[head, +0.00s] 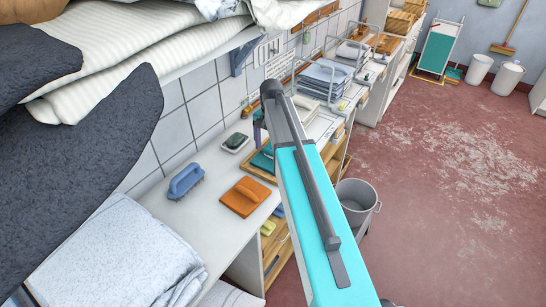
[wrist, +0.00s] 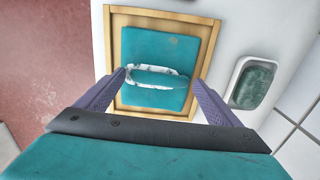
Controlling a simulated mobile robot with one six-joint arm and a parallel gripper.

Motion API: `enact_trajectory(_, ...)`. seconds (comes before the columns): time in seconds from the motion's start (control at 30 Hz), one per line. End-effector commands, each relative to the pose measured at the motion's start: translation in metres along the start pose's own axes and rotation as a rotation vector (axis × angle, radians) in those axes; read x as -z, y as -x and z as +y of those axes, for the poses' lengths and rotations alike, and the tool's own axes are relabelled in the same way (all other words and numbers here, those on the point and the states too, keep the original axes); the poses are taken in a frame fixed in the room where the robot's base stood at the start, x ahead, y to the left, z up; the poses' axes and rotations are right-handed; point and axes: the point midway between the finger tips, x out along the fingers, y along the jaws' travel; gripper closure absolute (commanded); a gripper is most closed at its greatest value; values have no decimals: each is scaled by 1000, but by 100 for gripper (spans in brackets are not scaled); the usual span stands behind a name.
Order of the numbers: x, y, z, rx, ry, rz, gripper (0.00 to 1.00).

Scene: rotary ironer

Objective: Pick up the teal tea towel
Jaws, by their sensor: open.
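The teal tea towel (wrist: 172,46) lies flat and folded in a shallow wooden tray (wrist: 116,60). A raised ridge with a white patterned edge runs across its middle. In the head view the towel (head: 263,160) shows only partly, behind my arm. My gripper (wrist: 160,78) is open and empty, with its two purple fingers pointing down at the towel, one at each end of the ridge. In the head view my gripper (head: 259,132) is above the tray, largely hidden by my arm. I cannot tell whether the fingertips touch the towel.
A green block in a white dish (head: 235,142) sits beside the tray. Linens overhang on a shelf at upper left. A grey bucket (head: 357,203) stands at right.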

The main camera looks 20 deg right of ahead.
Motion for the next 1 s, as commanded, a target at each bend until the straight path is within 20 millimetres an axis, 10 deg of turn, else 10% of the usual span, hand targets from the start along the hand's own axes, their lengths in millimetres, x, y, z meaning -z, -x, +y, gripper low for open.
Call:
enact_trajectory(0.37, 0, 0, 0, 0, 1, 0, 14)
enact_trajectory(0.63, -1, 0, -1, 0, 1, 0, 57)
enact_trajectory(1.0, -1, 2, -1, 0, 1, 0, 57)
